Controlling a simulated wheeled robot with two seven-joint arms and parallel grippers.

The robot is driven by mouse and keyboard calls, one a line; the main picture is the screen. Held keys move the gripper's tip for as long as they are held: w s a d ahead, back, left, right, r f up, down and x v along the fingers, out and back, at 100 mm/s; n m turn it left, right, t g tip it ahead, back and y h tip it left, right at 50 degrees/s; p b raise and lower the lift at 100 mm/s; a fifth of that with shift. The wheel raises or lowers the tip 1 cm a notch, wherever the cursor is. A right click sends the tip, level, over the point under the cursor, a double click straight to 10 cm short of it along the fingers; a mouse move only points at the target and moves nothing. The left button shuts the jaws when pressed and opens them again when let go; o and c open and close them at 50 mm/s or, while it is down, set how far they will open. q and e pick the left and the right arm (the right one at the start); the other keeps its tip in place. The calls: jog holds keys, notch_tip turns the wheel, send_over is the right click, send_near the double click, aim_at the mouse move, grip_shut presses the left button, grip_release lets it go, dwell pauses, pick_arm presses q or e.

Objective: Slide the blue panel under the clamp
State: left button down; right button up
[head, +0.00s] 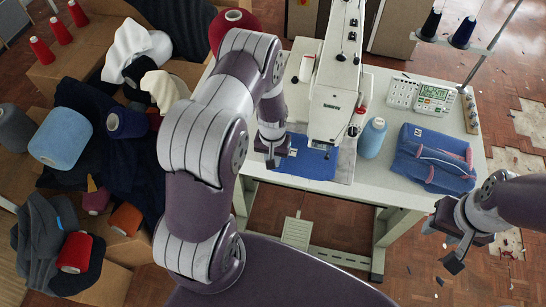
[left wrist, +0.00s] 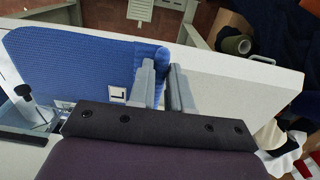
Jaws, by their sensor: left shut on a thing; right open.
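The blue panel (head: 308,161) lies flat at the table's front edge, its far right part beside and below the sewing machine head (head: 333,112). My left gripper (head: 273,155) is shut on the panel's left edge. In the left wrist view, my left fingers (left wrist: 163,80) pinch the rolled edge of the panel (left wrist: 75,62), and a white tag (left wrist: 117,94) shows on it. The machine's metal foot or clamp (left wrist: 32,110) shows at the left there; whether the panel lies under it I cannot tell. My right gripper (head: 458,232) is open and empty, off the table's front right corner.
A blue thread cone (head: 372,138) stands right of the machine. Folded blue garments (head: 433,159) lie on the table's right, below a control box (head: 434,98). Boxes with cloth and cones (head: 60,138) crowd the left. Table space left of the machine is narrow.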

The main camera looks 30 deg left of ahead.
dwell(0.6)
pick_arm(q)
jog(key=c, duration=1)
grip_release()
jog(key=shift+r, duration=0.45)
notch_tip(320, 180, up, 12)
jog(key=b, duration=0.2)
jog(key=shift+f+b, duration=0.15)
jog(key=shift+b, duration=0.25)
